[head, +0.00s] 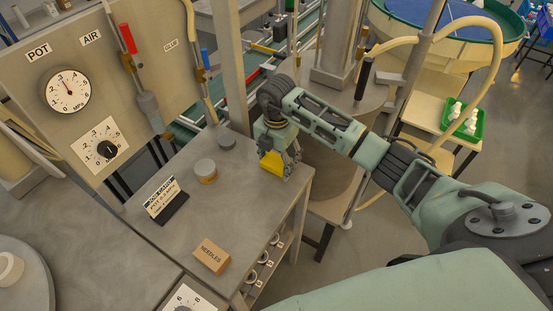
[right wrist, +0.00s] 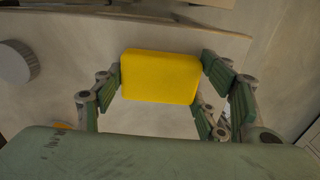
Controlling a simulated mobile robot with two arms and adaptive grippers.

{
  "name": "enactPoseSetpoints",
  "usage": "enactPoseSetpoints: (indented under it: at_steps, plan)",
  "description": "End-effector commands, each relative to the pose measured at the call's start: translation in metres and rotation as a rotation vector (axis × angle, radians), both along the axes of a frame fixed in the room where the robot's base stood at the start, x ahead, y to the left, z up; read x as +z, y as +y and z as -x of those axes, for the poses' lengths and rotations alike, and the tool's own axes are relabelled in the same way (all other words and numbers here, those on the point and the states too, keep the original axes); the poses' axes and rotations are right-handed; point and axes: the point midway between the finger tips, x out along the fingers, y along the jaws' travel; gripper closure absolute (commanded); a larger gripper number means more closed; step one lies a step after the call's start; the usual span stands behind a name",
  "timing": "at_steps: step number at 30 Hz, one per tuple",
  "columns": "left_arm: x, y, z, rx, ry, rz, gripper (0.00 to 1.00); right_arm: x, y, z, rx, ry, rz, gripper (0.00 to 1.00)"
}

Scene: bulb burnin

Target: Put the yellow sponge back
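The yellow sponge (head: 271,163) is at the right edge of the grey worktop in the head view, between the fingers of my right gripper (head: 281,166). In the right wrist view the sponge (right wrist: 160,77) sits squarely between the green finger pads, which meet its left and right sides. My right gripper (right wrist: 160,85) is shut on it. The sponge is at or just above the worktop; I cannot tell if it touches. My left gripper is out of view.
On the worktop (head: 150,240) stand a NEEDLES box (head: 211,256), a small sign (head: 163,199), a tin with an orange band (head: 205,170) and a dark grey disc (head: 227,143). A gauge panel (head: 80,50) rises behind. A green tray (head: 463,119) with white items is at right.

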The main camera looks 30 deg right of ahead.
Motion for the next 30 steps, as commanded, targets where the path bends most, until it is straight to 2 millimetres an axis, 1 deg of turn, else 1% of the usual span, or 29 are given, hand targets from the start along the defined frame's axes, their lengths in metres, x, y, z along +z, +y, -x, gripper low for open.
enactPoseSetpoints:
  at_steps: [1, 6, 15, 18, 19, 23, 30]
  plan:
    - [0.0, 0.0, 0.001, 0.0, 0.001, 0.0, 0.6, 0.0, 0.0, 0.0, -0.001, 0.0, 0.0, 0.3]
    - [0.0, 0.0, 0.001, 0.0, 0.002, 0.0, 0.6, 0.0, 0.0, 0.0, -0.001, 0.001, 0.001, 0.16]
    - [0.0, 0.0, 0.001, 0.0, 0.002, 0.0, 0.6, 0.0, 0.0, 0.0, -0.001, 0.001, 0.001, 0.16]
    - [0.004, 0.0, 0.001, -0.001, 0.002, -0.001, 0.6, 0.006, 0.0, 0.0, 0.0, 0.0, 0.0, 0.16]
    - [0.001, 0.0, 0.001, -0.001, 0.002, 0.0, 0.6, 0.007, 0.0, 0.0, 0.0, -0.001, 0.0, 0.16]
    - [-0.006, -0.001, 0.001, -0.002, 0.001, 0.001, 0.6, 0.026, 0.0, -0.001, 0.001, -0.006, 0.0, 0.16]
    - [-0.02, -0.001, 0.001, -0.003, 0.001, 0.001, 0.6, 0.078, 0.0, -0.001, 0.0, -0.005, 0.001, 0.16]
